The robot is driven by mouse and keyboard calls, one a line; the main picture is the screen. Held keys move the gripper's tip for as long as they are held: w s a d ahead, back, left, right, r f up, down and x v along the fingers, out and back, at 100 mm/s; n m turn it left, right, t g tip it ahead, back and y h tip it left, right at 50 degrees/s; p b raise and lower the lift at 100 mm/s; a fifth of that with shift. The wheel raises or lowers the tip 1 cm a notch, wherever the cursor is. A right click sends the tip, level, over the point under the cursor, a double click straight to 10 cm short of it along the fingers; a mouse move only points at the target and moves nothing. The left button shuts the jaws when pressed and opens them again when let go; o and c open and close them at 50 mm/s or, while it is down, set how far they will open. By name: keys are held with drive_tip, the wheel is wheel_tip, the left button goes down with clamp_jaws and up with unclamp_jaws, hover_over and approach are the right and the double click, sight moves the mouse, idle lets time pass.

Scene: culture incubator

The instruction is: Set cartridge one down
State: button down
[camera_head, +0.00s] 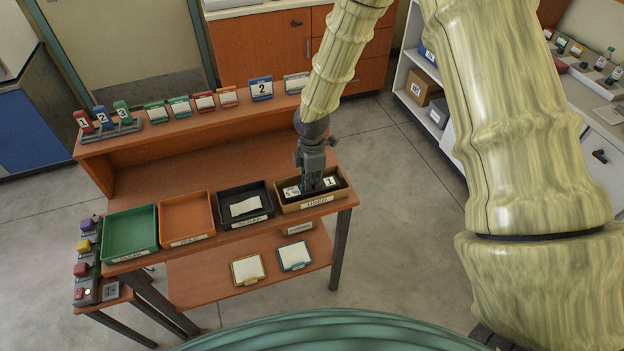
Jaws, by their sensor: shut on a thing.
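My gripper (312,178) points down into the tan USED tray (318,201) at the right end of the bench. It is shut on a small dark cartridge, mostly hidden by the fingers. A white label reading 1 (330,182) shows just right of the fingertips, and I take this to be cartridge one. A second white label reading about 5% (292,191) shows left of the fingers in the same tray. Whether the held cartridge touches the tray floor I cannot tell.
Left of the USED tray are the black SCRAP tray (268,217) with a white sheet, an orange tray (187,240) and a green tray (131,252). A rack of numbered pieces (123,131) stands on the raised back shelf beside several card holders.

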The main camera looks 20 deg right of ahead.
drive_tip(key=c, duration=1.6)
unclamp_jaws()
drive_tip(key=shift+f, duration=0.1)
drive_tip(key=shift+o, duration=0.2)
wheel_tip(320, 180, up, 12)
drive_tip(key=b, duration=0.2)
drive_tip(key=shift+b, duration=0.35)
